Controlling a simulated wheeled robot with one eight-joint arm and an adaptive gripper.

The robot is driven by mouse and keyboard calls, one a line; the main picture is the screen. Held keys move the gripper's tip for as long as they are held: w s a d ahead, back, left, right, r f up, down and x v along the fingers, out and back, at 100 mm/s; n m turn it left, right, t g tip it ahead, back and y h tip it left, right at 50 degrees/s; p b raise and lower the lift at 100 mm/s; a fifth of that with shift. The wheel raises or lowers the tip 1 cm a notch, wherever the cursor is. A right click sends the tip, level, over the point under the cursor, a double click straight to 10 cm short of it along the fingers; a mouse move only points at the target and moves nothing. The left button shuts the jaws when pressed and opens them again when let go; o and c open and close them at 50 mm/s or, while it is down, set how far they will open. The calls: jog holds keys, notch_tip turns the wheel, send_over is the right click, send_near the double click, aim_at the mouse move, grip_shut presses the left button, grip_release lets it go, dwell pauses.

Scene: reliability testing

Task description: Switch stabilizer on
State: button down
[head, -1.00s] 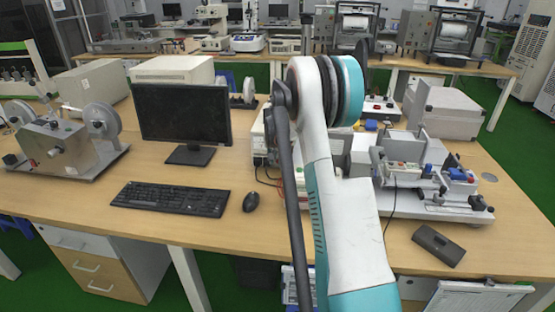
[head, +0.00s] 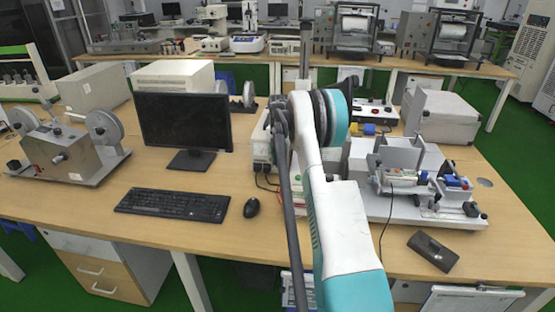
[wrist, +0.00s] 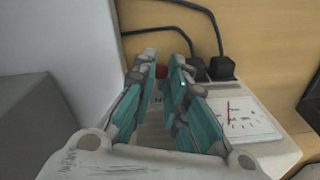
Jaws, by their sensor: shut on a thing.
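The stabilizer (wrist: 245,125) is a pale box with a dial gauge on its face, seen in the wrist view. In the head view the white box (head: 261,146) beside my arm seems to be it, largely hidden by the arm. A small red switch (wrist: 161,70) shows between the fingertips of my gripper (wrist: 163,68). The teal fingers are shut on it, one on each side. The switch is mostly hidden by the fingers, so I cannot tell its position. My gripper is hidden behind the arm in the head view.
Two black plugs with cables (wrist: 222,67) sit right of the fingers. A grey-white wall of a machine (wrist: 65,50) is close on the left. A monitor (head: 185,120), keyboard (head: 172,204) and a clamp test rig (head: 425,205) stand on the wooden table (head: 185,240).

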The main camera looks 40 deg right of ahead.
jog(key=c, duration=1.6)
grip_release()
jog(key=shift+o, duration=0.2)
notch_tip(320, 180, up, 12)
jog(key=shift+s, duration=0.25)
